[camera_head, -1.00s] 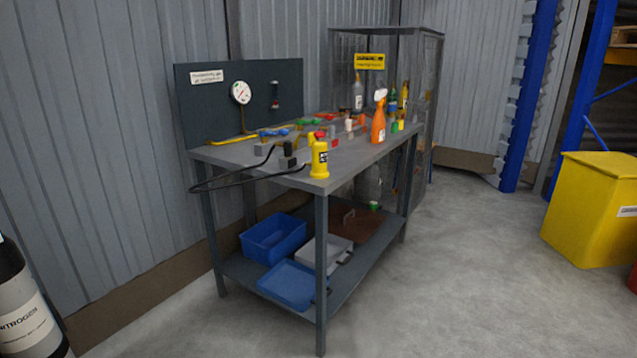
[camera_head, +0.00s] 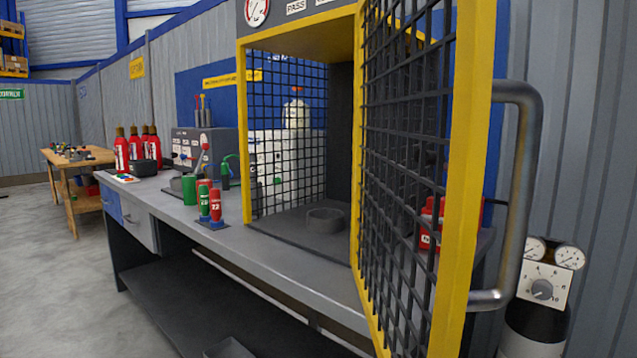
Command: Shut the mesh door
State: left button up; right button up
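The mesh door (camera_head: 405,170) has a yellow frame and black wire mesh. It stands open, swung out toward me from the yellow-framed cage on the bench. A large grey bar handle (camera_head: 525,195) is on its outer side, at the right. The cage (camera_head: 243,140) has a mesh side wall and a dark floor with a round grey ring (camera_head: 325,220) on it. Its front opening shows to the left of the door. Neither gripper is in view.
The grey bench (camera_head: 290,275) runs to the left, with red and green cylinders (camera_head: 210,204) and red extinguishers (camera_head: 138,148) on it. A gas cylinder with gauges (camera_head: 540,290) stands at the right. Open floor (camera_head: 50,270) lies at the left.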

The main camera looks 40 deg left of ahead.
aim_at(474, 90)
jog(key=i+l+u, duration=0.2)
jog(key=u, duration=0.25)
jog(key=i+l+u, duration=0.15)
jog(key=u, duration=0.3)
jog(key=i+l+u, duration=0.1)
jog(key=l+u, duration=0.25)
jog(key=u, duration=0.15)
jog(key=i+l+u, duration=0.1)
jog(key=l+u, duration=0.35)
jog(key=j, duration=0.1)
